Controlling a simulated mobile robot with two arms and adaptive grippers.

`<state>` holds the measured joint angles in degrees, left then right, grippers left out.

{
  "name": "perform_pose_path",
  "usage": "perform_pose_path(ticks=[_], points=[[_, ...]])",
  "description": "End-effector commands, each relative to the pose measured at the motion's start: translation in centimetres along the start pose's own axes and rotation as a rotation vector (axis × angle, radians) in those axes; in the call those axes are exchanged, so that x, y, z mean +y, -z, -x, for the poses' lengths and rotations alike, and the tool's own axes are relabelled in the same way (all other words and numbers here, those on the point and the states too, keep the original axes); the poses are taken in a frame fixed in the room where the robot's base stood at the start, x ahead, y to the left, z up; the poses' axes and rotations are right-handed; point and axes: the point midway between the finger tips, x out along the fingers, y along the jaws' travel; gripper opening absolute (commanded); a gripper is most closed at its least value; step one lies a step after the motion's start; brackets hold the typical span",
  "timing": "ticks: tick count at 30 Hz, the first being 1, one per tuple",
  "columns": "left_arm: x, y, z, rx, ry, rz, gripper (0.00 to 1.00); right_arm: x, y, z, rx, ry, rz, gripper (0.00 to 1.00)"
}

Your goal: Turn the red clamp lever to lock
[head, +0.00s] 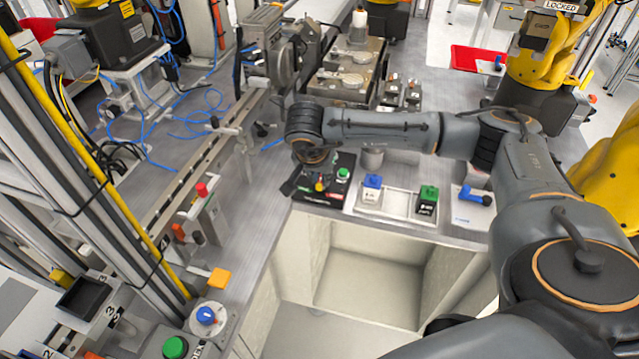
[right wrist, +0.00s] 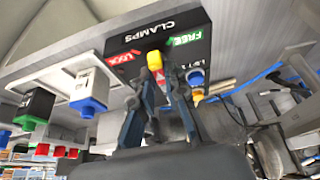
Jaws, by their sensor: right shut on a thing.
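The black clamp panel (right wrist: 190,32), lettered CLAMPS, fills the upper right wrist view, with a red LOCK label (right wrist: 124,57) on the left and a green FREE label (right wrist: 186,39) on the right. The clamp lever (right wrist: 154,60) shows a yellow end and a red part between the two labels. My right gripper (right wrist: 160,80) is shut on it, a finger on each side; the fingers hide some of it. In the head view the panel (head: 344,160) lies on the bench below my right gripper (head: 311,180). The left gripper is not in view.
Right of the panel in the head view stand a blue-topped block (head: 372,181), a green-topped block (head: 428,193) and a plate with a blue handle (head: 473,195). A green button (head: 343,173) is close beside the gripper. An open recess (head: 370,265) lies in front.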

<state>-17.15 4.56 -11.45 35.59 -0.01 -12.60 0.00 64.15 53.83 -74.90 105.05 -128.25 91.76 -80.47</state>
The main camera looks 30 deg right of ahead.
Motion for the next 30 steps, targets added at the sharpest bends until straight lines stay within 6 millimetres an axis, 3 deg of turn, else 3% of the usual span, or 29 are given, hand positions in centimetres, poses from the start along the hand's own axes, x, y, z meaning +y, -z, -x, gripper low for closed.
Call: perform_pose_path(ticks=[1, 15, 30], points=[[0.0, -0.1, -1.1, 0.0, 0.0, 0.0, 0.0, 0.1, -0.2, -0.5, 0.001, 0.019, 0.041, 0.0], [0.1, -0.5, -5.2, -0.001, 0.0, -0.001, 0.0, 0.3, -0.1, -0.4, 0.0, 0.185, 0.442, 0.0], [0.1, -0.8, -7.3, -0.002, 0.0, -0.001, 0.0, 0.4, 0.1, -0.2, -0.001, 0.295, 0.709, 0.0]])
